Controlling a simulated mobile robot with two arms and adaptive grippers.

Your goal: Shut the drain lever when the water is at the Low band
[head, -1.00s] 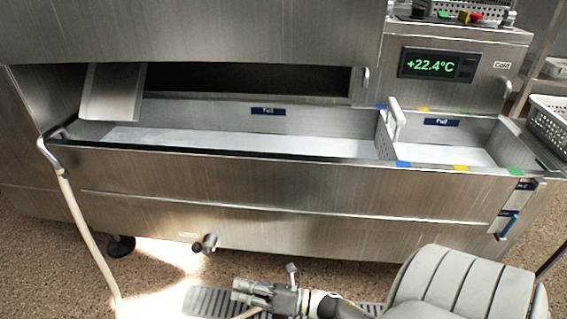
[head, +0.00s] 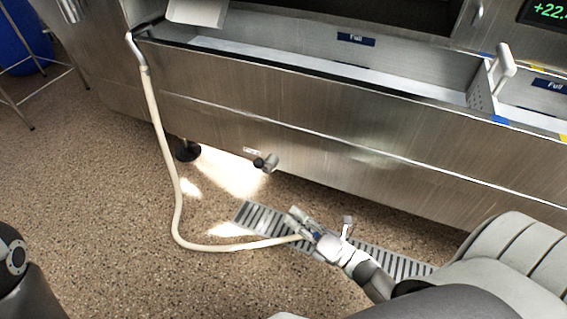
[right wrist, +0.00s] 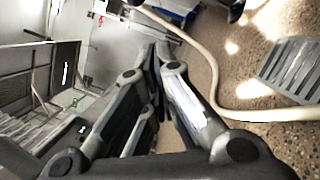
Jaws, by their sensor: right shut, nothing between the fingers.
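The drain valve with its dark lever end (head: 265,162) sticks out low on the front of the steel tank (head: 330,125), beside a small label (head: 251,151). I cannot tell whether the lever is open or shut. In the tank, a pale surface shows below a blue Full label (head: 356,40); no Low band is readable. My right gripper (head: 298,217) is low over the floor grate, below and right of the valve and apart from it. In the right wrist view its fingers (right wrist: 155,62) are together and empty. My left gripper is out of view.
A cream hose (head: 173,205) hangs from the tank's left corner and curves along the floor to the slotted grate (head: 395,262), passing by my right gripper. A dark tank foot (head: 188,151) stands left of the valve. The speckled floor at left is mostly clear.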

